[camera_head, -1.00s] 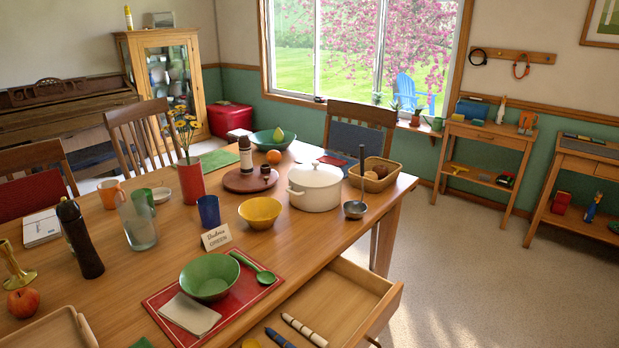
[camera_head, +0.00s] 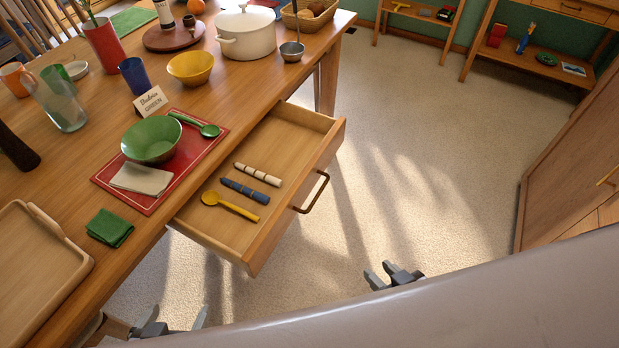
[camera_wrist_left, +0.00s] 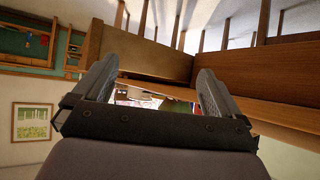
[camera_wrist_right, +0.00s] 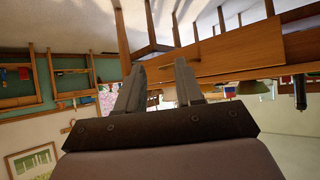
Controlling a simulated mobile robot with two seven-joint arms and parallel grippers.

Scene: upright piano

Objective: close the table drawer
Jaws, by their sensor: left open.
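The table drawer (camera_head: 325,158) is pulled out from the wooden table, with a dark bar handle (camera_head: 313,194) on its front. It holds a yellow spoon, a dark blue striped stick and a cream striped stick. My left gripper (camera_head: 178,318) is open and empty, low at the bottom edge, below the drawer's near corner. My right gripper (camera_head: 386,275) has its fingers apart and is empty, right of and below the drawer front. Neither gripper touches the drawer. The left wrist view shows the drawer (camera_wrist_left: 145,55) beyond the parted fingers.
On the wooden table (camera_head: 100,245) near the drawer are a green bowl (camera_head: 150,141) on a red mat, a green cloth (camera_head: 110,228) and a wooden tray (camera_head: 35,270). A wooden cabinet (camera_head: 570,160) stands at the right. The carpet before the drawer is clear.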

